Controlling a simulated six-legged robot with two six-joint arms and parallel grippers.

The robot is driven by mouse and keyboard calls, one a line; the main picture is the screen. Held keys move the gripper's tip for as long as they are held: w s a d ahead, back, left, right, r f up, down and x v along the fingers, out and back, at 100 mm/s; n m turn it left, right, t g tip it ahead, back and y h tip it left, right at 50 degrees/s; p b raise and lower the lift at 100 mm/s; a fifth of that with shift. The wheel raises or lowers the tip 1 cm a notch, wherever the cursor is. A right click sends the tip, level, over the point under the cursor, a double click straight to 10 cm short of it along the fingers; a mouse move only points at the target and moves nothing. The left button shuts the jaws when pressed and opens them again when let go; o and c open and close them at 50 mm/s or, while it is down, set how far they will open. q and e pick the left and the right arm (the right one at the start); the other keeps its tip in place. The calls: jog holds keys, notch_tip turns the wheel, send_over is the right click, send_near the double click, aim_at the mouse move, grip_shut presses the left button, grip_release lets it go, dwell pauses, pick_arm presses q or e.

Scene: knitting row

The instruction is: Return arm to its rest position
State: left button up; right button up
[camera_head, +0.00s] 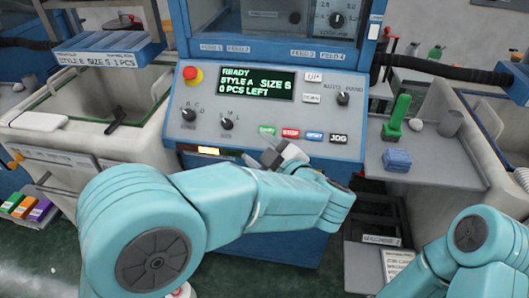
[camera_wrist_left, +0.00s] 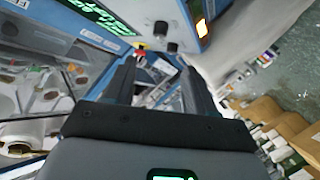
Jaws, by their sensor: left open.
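My left arm, teal, reaches from the lower left across the front of the blue knitting machine's control panel (camera_head: 215,115). My left gripper (camera_head: 275,150) is dark grey and shows small just in front of the panel's lower edge, near the green and red buttons. It is partly hidden behind my own arm, and I cannot tell whether it touches the panel. In the left wrist view its two fingers (camera_wrist_left: 160,75) stand apart with nothing between them. My right arm shows only as teal links at the lower right; its gripper is out of view.
The display (camera_head: 240,83) reads READY, STYLE A SIZE S, 0 PCS LEFT. A red stop knob (camera_head: 193,74) sits beside it. A grey side shelf (camera_head: 440,165) at right holds a green object (camera_head: 397,115) and folded blue cloth (camera_head: 397,158). A bin (camera_head: 75,130) stands left.

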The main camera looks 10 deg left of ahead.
pick_arm(q)
jog(key=shift+v, duration=0.85)
